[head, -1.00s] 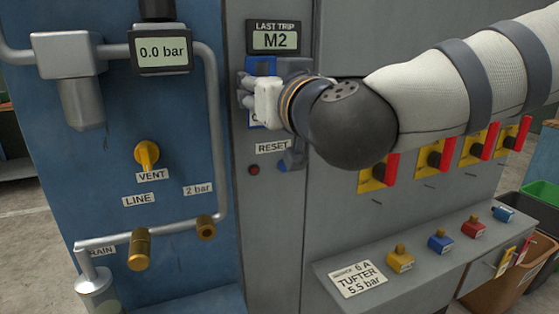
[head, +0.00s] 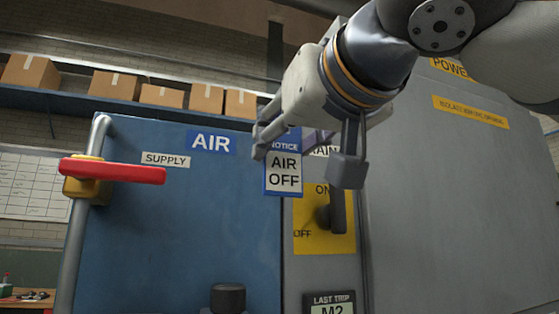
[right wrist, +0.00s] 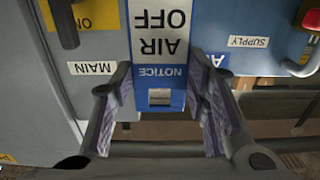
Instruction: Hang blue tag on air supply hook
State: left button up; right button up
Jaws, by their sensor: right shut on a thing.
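The blue tag (head: 283,178) has a blue border and reads NOTICE, AIR OFF. It hangs upright from my right gripper (head: 262,142), which is shut on its top end, in front of the cabinet seam. In the right wrist view the tag (right wrist: 160,45) sits upside down between the two fingers of my right gripper (right wrist: 162,85), and a slot shows near its end. The blue AIR panel (head: 180,225) has a SUPPLY label (head: 166,159) and a red valve handle (head: 115,171) at left. I cannot make out a hook. My left gripper is not in view.
A yellow ON/OFF switch plate (head: 310,240) is just right of and below the tag. The grey cabinet (head: 450,220) fills the right side. Cardboard boxes (head: 205,98) stand on a shelf behind. The space before the blue panel, between tag and red handle, is clear.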

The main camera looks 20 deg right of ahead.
send_near(259, 177)
jog(key=shift+w+a+r, duration=0.1)
jog(key=shift+w+r, duration=0.1)
jog(key=shift+w, duration=0.6)
jog(key=shift+w+r, duration=0.15)
jog(key=shift+w, duration=0.7)
jog(key=shift+w+f+b, duration=0.15)
jog(key=shift+w+b, duration=0.2)
jog(key=shift+w, duration=1)
jog(key=shift+w+p, duration=0.15)
jog(key=shift+p, duration=0.25)
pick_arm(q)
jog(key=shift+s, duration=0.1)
pick_arm(e)
jog(key=shift+w+f, duration=0.25)
jog(key=shift+w, duration=0.05)
jog(key=shift+w, duration=0.1)
jog(key=o, duration=1.2)
jog(key=shift+o, duration=0.2)
